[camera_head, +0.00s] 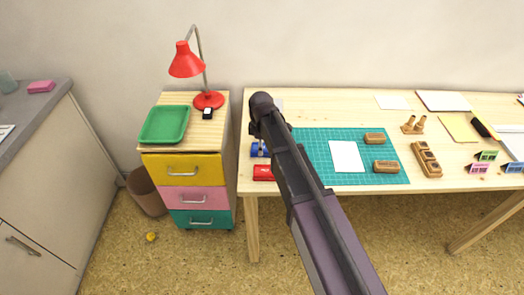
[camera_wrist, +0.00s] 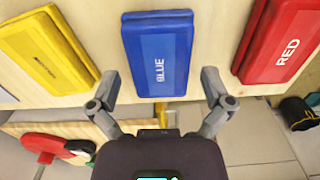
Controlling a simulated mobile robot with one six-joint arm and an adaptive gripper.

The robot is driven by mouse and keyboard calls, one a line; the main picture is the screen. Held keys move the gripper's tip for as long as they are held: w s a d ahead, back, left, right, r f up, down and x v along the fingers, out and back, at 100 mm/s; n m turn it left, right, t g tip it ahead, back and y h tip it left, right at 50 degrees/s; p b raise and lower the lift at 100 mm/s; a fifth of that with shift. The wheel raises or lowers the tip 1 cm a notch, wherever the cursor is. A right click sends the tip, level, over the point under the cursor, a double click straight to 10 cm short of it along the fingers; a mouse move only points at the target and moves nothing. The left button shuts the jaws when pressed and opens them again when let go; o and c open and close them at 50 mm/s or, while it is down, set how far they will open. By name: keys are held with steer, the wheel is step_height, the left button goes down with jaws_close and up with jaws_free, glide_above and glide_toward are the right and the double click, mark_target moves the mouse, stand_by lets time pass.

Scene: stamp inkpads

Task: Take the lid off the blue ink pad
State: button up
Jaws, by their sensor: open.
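The blue ink pad (camera_wrist: 158,50) lies on the table, seen from above in the wrist view, with a lid marked BLUE on top. In the head view, part of a blue pad (camera_head: 256,150) shows at the table's left end beside my arm. My gripper (camera_wrist: 161,76) is open and empty. Its two fingers stand on either side of the near end of the blue pad. I cannot tell how high they are above it. In the head view my arm hides the fingertips.
A yellow pad (camera_wrist: 45,48) lies left of the blue one and a red pad (camera_wrist: 283,42) right of it, with gaps between. A red lamp (camera_head: 208,99) and green tray (camera_head: 164,125) stand on the drawer unit. A green cutting mat (camera_head: 390,147) covers the middle table.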

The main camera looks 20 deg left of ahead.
steer(key=shift+c, duration=0.2)
stand_by(0.4)
steer(key=c, duration=0.7)
steer(key=shift+r, duration=0.2)
step_height(320, 180, up, 4)
steer(key=p, duration=0.4)
steer(key=shift+f, duration=0.15)
steer(key=s+d, duration=0.2)
steer(key=s, duration=0.2)
steer(key=s+d, duration=0.3)
steer(key=s, duration=0.2)
steer(key=s+d+r+p, duration=0.1)
steer(key=s+d, duration=0.2)
steer(key=s, duration=0.1)
steer(key=shift+s+d, duration=0.2)
steer(key=shift+s, duration=0.15)
